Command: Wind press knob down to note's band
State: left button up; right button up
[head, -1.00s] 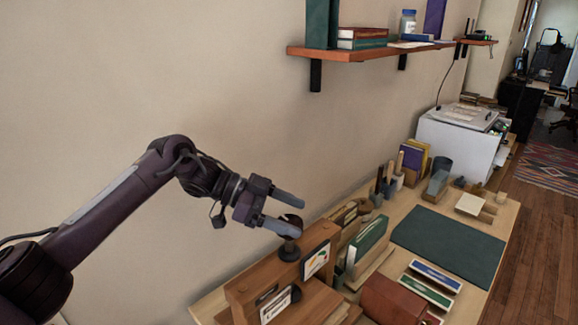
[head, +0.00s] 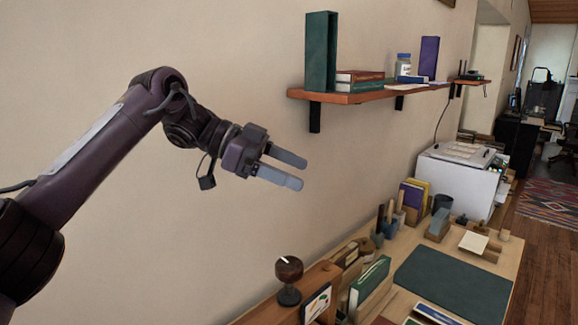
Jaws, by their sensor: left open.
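The press knob (head: 289,270) is a dark brown round knob with a pale mark on top, standing on a dark stem above the wooden press (head: 292,310) at the bottom of the head view. A small card with a coloured dial-like picture (head: 317,303) is fixed to the press, right of the knob; its bands are too small to read. My left gripper (head: 292,170) is open and empty, raised well above the knob and apart from it, in front of the wall. The lower part of the press is cut off. My right gripper does not show.
A wooden shelf (head: 370,94) with books and a jar (head: 403,64) sticks out from the wall right of my left gripper. The desk holds a green book (head: 370,283), tool holders and a dark green mat (head: 452,284). The mat is clear.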

aim_at(289, 269)
jog(key=k, duration=1.5)
